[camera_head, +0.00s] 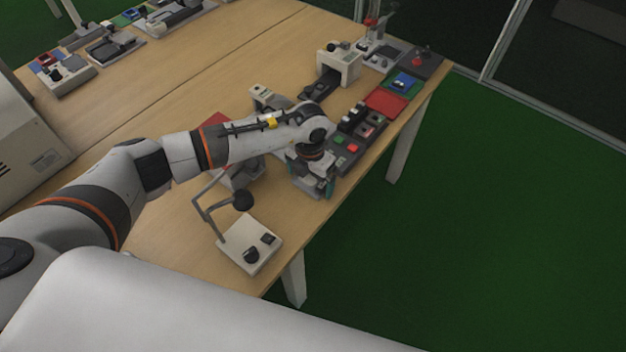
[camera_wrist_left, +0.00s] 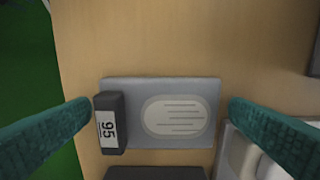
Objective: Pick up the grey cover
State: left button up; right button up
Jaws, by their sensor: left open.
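In the left wrist view, a flat light grey plate (camera_wrist_left: 210,88) with a pale oval label lies on the wooden table. A dark grey block (camera_wrist_left: 108,103) marked 95 sits on its left end. I cannot tell which of these is the grey cover. My left gripper (camera_wrist_left: 162,108) is open and empty, its teal fingers on either side of the plate in the picture, with the dark block just inside the left finger. In the head view my left gripper (camera_head: 315,185) points down near the table's right edge, and its wrist hides what lies below. My right gripper is not in view.
In the head view, a control board with red and green buttons (camera_head: 346,146) lies beside the gripper. A white box with a bent arm (camera_head: 248,246) stands nearer. A red tray (camera_head: 386,103) and a beige device (camera_head: 340,62) stand farther back. The table's middle left is clear.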

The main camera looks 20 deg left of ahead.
aim_at(310, 183)
pick_arm(q)
jog(key=shift+f, duration=0.2)
jog(key=c, duration=0.9)
jog(key=shift+r, duration=0.1)
notch_tip(310, 183, up, 10)
jog(key=b, duration=0.1)
